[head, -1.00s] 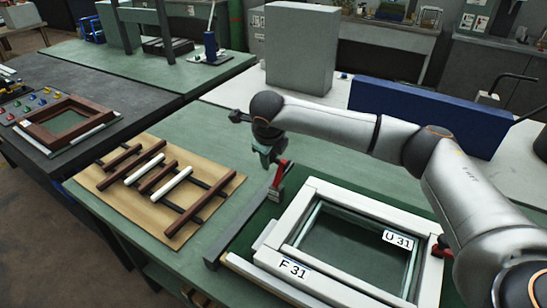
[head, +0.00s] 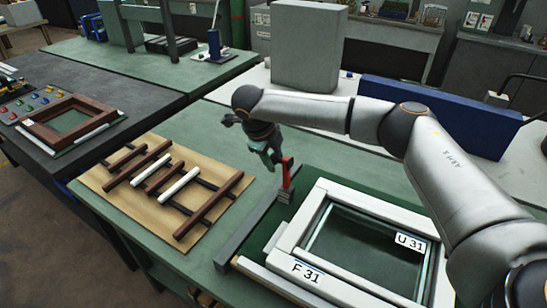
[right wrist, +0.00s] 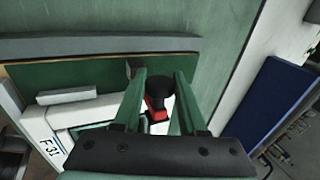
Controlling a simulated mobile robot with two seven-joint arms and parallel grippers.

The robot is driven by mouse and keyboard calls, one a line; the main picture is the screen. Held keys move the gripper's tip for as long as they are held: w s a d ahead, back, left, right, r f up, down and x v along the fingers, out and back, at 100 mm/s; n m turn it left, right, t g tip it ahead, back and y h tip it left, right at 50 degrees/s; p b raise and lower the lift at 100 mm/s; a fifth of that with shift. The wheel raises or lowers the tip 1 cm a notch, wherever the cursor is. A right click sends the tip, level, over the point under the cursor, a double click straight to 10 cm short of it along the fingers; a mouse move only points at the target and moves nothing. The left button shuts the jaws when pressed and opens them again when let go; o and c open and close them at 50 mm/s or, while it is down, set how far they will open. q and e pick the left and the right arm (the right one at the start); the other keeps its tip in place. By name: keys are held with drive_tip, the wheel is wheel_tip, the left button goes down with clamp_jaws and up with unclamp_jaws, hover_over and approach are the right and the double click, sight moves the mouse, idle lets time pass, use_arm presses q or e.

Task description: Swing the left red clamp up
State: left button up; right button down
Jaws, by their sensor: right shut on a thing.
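The left red clamp (head: 287,172) stands at the back left corner of the white frame (head: 296,228), with its red arm nearly upright. My right gripper (head: 272,158) is at the top of this clamp. In the right wrist view, the green fingers of my right gripper (right wrist: 160,72) stand on both sides of the clamp's black grip (right wrist: 160,88), shut on it. A bit of the clamp's red part (right wrist: 155,113) shows below the grip. The gripper partly hides the clamp's upper end. My left gripper is not in view.
A grey rail (head: 245,235) runs along the left side of the green base. A wooden board (head: 105,182) with brown and white bars lies to the left. A blue panel (head: 440,108) stands behind my right arm. The green table between board and rail is clear.

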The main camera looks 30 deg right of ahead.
drive_tip(key=shift+c, duration=2.2)
unclamp_jaws()
drive_tip(key=shift+w, duration=0.1)
drive_tip(key=v, duration=1.2)
drive_tip(key=shift+r+b, duration=0.3)
drive_tip(key=shift+b, duration=0.05)
